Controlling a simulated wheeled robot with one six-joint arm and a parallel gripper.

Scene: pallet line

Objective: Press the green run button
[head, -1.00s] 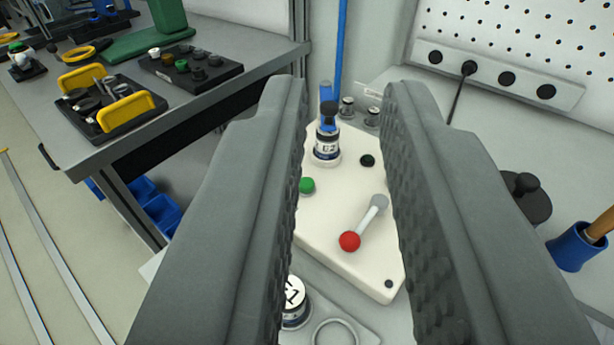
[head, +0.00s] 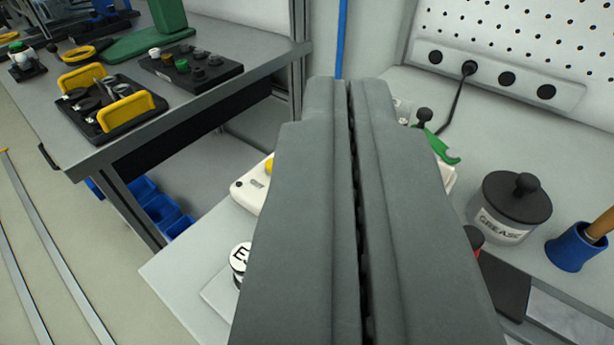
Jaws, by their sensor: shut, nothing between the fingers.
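My gripper (head: 349,85) is shut, its two grey fingers pressed together with nothing between them. It stands in front of the cream control box (head: 246,190), covering most of it. Only the box's left corner, with a yellow button (head: 269,165), and a bit of its right edge show. The green run button is hidden behind the fingers. I cannot tell how far the fingertips are from the box.
A green lever-like part (head: 440,148) lies right of the fingers. A grease jar (head: 511,208) and blue cup (head: 576,247) stand further right. A white-topped jar (head: 240,258) is partly hidden at left. A side bench holds a tool tray (head: 112,108) and black button box (head: 190,66).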

